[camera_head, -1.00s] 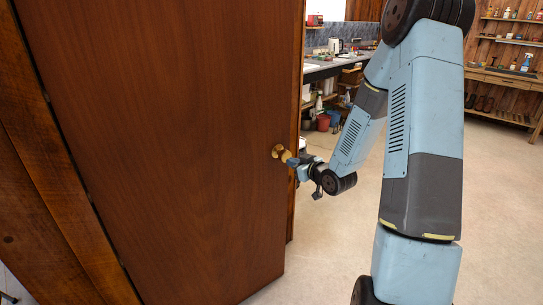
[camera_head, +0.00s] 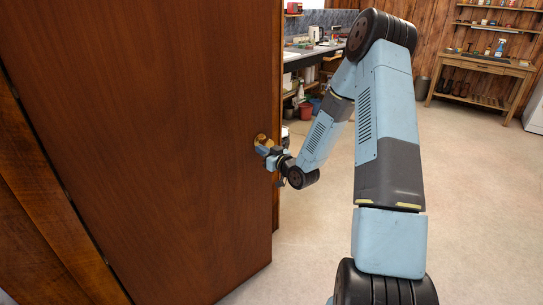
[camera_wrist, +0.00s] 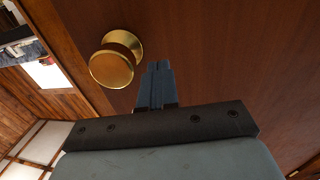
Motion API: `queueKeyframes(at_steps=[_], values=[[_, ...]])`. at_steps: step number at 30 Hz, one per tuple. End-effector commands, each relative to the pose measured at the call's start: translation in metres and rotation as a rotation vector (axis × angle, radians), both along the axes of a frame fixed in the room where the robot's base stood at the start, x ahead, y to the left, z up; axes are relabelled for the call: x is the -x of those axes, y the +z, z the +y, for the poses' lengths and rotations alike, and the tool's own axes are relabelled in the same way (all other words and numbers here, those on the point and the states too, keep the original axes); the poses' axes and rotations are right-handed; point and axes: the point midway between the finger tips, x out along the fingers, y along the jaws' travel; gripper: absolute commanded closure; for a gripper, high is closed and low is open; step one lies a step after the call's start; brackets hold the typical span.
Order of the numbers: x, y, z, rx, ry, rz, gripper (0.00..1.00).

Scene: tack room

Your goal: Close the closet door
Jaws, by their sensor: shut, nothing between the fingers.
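The closet door (camera_head: 140,140) is a reddish-brown wooden panel that fills the left half of the head view. My gripper (camera_head: 270,153) is at the door face right by the knob. In the wrist view its fingers (camera_wrist: 158,70) are together and empty, beside the knob and not around it. Whether the fingertips touch the door I cannot tell.
A workbench counter (camera_head: 305,57) with several items stands behind the door's edge. A wooden table (camera_head: 484,75) with boots beneath it stands at the far right wall. The pale floor (camera_head: 470,190) to the right is clear.

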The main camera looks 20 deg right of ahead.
Motion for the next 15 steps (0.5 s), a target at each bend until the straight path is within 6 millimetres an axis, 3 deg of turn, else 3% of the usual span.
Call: queueKeyframes(at_steps=[6, 15], values=[[-0.033, 0.0, 0.016, 0.0, 0.0, -0.001, 1.0], [-0.056, -0.001, 0.027, 0.0, 0.0, 0.001, 1.0]])
